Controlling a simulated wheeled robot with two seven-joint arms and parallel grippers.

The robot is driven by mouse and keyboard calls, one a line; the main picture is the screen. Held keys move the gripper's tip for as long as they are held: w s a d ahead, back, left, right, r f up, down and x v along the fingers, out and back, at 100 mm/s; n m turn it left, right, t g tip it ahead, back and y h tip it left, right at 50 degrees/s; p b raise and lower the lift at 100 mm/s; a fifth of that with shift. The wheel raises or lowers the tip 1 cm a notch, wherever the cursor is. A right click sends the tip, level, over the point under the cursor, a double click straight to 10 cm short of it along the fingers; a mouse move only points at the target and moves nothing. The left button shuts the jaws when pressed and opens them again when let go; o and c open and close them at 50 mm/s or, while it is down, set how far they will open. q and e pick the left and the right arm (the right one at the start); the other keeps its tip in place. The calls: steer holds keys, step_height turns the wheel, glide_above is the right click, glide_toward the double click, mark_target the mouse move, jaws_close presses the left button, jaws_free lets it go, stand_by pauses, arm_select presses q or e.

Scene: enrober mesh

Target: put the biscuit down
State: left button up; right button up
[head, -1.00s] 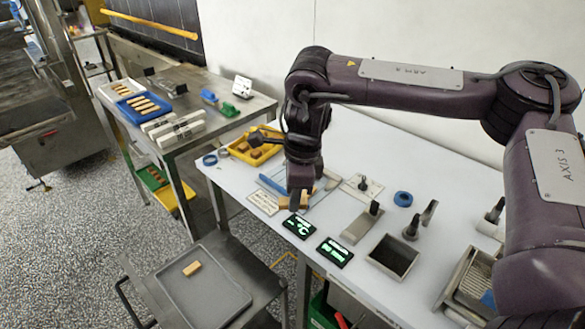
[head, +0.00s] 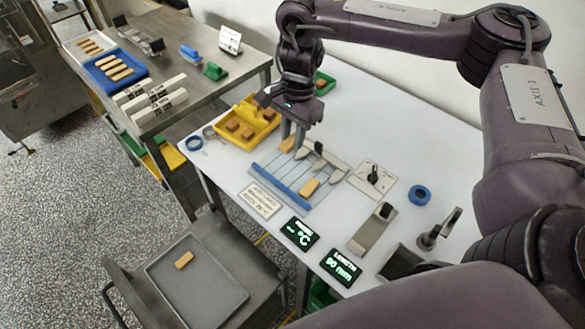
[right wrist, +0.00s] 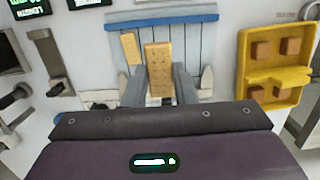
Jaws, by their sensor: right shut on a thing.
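My right gripper (head: 290,138) is shut on a tan biscuit (head: 287,145) at the back edge of the grey slatted board with blue lines (head: 268,180). In the right wrist view the held biscuit (right wrist: 158,72) stands out between the two grey fingers (right wrist: 160,92), in front of the board (right wrist: 205,42). I cannot tell whether it touches the board. A second biscuit (head: 309,188) lies on the board's right part, and it shows left of the held one in the right wrist view (right wrist: 130,48). My left gripper is not in view.
A yellow tray with brown blocks (head: 247,122) stands behind and left of the board. Pale pointed pieces (head: 325,158) sit close beside the gripper. Two displays (head: 300,233) stand in front. A grey tray with one biscuit (head: 215,290) is at lower left.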

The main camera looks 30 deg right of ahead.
steer(key=b, duration=0.2)
glide_above(291, 177)
steer(key=f, duration=0.9)
steer(key=shift+d+f, duration=0.2)
steer(key=shift+f, duration=0.2)
steer(key=shift+f+p, duration=0.3)
steer(key=shift+f, duration=1.25)
steer(key=shift+f, duration=0.2)
steer(key=o, duration=0.8)
steer(key=shift+c, duration=0.2)
steer(key=shift+r, duration=0.15)
